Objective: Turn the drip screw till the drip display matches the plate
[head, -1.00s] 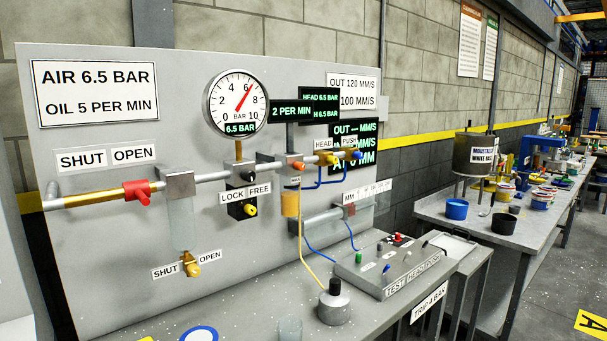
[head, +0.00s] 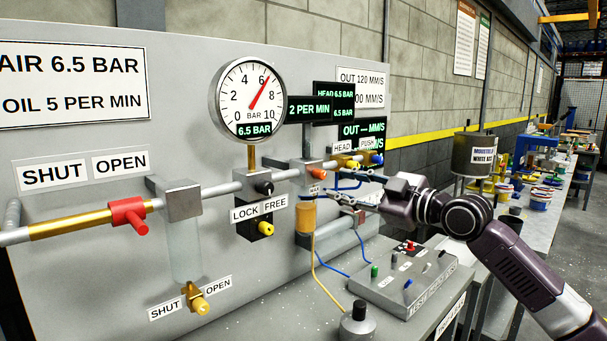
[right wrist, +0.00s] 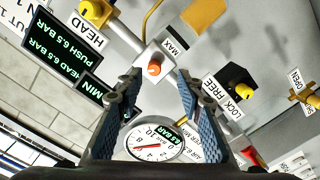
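The drip screw is an orange knob (head: 317,174) on the front of a grey block on the pipe. In the right wrist view the orange knob (right wrist: 154,69) lies ahead, between and just beyond my fingertips; contact is not visible. The drip display (head: 307,109) reads 2 PER MIN. The plate (head: 75,80) reads AIR 6.5 BAR, OIL 5 PER MIN. My right gripper (head: 332,197) reaches in from the right, close to the knob. It is open and empty, with blue pads apart in the wrist view (right wrist: 158,86). My left gripper is not in view.
The gauge (head: 247,98) reads 6.5 BAR. Near the screw are the lock knob (head: 265,188), yellow HEAD knob (head: 348,162), orange oil bowl (head: 307,216) and blue hoses. A test-readout console (head: 405,285) stands on the bench below.

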